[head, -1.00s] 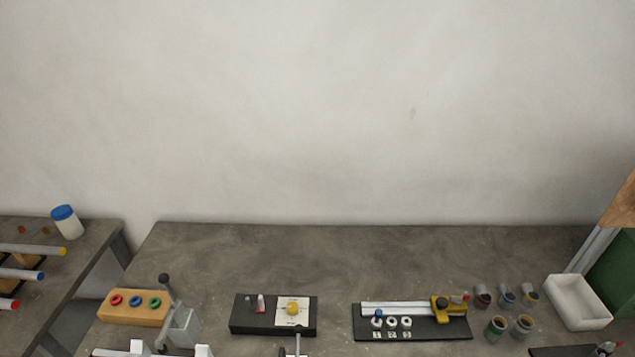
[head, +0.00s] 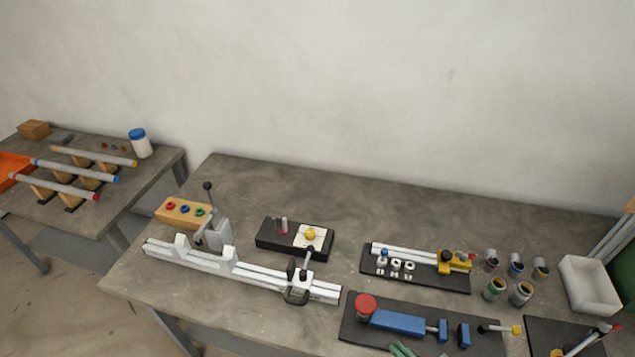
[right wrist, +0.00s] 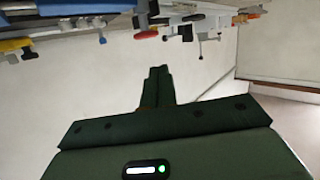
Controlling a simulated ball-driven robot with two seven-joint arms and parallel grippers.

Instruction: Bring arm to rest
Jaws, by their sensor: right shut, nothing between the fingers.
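My right gripper (right wrist: 158,72) shows in the right wrist view as dark green fingers pressed together, with nothing between them. It is in open space, with the bench's tools beyond it along the top of that view. A pale wall lies behind the fingers. My left gripper is not in view. In the head view a small green piece (head: 403,349) is cut by the bottom edge, and I cannot tell what it is.
The grey bench (head: 300,195) bears a white rail jig (head: 260,278), a black block with a yellow knob (head: 311,236), a blue clamp (head: 397,322), several cups and a white bin (head: 588,284). A side table (head: 120,205) holds rods. The bench's back strip is clear.

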